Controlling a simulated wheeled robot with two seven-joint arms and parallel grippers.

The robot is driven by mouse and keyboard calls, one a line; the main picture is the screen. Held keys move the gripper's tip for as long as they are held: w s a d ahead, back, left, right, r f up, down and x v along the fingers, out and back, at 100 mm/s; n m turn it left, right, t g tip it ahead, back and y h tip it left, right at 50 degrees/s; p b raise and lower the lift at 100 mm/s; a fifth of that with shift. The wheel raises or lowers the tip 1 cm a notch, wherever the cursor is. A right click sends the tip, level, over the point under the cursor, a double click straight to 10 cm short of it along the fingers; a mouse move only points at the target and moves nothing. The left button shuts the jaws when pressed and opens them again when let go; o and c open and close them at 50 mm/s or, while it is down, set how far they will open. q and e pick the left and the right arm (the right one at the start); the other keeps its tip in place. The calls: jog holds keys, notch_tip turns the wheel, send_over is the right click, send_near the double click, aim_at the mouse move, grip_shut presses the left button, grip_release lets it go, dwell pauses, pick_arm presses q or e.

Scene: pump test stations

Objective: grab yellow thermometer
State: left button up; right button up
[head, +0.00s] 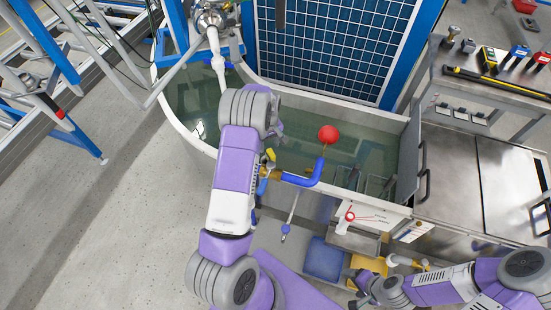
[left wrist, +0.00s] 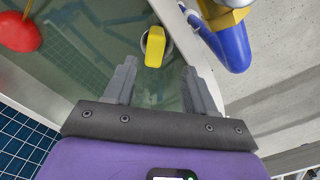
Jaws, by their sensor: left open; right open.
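The yellow thermometer (left wrist: 155,46) shows in the left wrist view as a small yellow block with a pale round rim behind it, by the tank's edge. In the head view a small yellow part (head: 270,154) beside my left forearm appears to be it, partly hidden. My left gripper (left wrist: 160,68) is open and empty. Its fingers point toward the thermometer, which lies just beyond the fingertips, roughly between them, with no visible contact. In the head view my left wrist hides most of that gripper. My right gripper (head: 358,292) is open, low at the bottom right.
The water tank (head: 190,137) has a red ball float (head: 328,134) on its water. A blue pipe (head: 318,172) with a yellow part crosses the near rim, close right of the thermometer in the wrist view. A steel cabinet (head: 500,185) stands right.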

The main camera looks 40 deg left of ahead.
aim_at(270, 151)
pick_arm(q)
jog(key=shift+w+f, duration=0.25)
jog(key=shift+f, duration=0.3)
notch_tip(270, 151, down, 2)
jog(key=shift+f+b, duration=0.1)
jog(key=shift+b, duration=0.35)
notch_tip(270, 151, down, 5)
jog(key=shift+w+b, duration=0.15)
jog(key=shift+b, duration=0.75)
grip_shut()
